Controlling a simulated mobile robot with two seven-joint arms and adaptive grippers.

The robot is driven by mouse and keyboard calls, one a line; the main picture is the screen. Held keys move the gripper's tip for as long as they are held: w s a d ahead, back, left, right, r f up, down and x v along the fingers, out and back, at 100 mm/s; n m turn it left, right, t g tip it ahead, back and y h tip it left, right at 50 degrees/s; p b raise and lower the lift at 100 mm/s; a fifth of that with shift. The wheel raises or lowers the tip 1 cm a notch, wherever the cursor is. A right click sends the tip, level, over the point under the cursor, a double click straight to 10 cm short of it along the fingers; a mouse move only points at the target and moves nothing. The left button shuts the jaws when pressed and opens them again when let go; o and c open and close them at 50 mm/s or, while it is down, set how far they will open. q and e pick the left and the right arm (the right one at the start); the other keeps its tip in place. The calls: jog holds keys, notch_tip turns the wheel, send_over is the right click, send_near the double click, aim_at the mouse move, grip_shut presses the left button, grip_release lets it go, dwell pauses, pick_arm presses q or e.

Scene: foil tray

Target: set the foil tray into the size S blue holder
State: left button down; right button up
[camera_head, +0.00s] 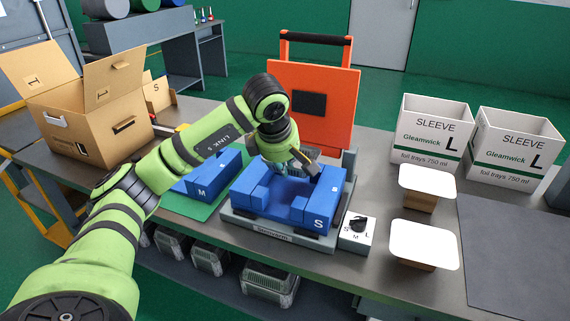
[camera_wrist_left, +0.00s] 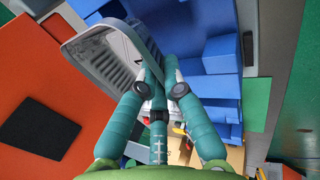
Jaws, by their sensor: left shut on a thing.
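The size S blue holder (camera_head: 305,212) sits on the grey sealing machine base in the head view. Blue parts of a holder (camera_wrist_left: 212,62) fill the upper right of the left wrist view. My left gripper (camera_head: 290,168) is low over the S holder's recess, pointing down. In the wrist view the gripper (camera_wrist_left: 157,85) is shut on the edge of the grey foil tray (camera_wrist_left: 103,58). The tray looks tilted there, with the blue holder close beside it. The head view mostly hides the tray behind the arm and holder, so I cannot tell whether it touches the holder.
The machine's orange lid (camera_head: 322,108) stands open behind the holder. A size M blue holder (camera_head: 212,176) lies left on a green mat. A size dial (camera_head: 357,229) is at the front right. White-topped blocks (camera_head: 424,240) and two sleeve boxes (camera_head: 430,132) stand right; an open carton (camera_head: 92,118) stands left.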

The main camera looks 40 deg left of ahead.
pick_arm(q)
notch_tip(320, 180, down, 6)
jog(key=b, duration=0.4)
jog(key=shift+r, duration=0.2)
jog(key=shift+a+f+b, duration=0.1)
jog(key=shift+f+b, duration=0.6)
jog(key=shift+f, duration=0.25)
jog(key=c, duration=1.3)
grip_release()
jog(key=v, duration=1.2)
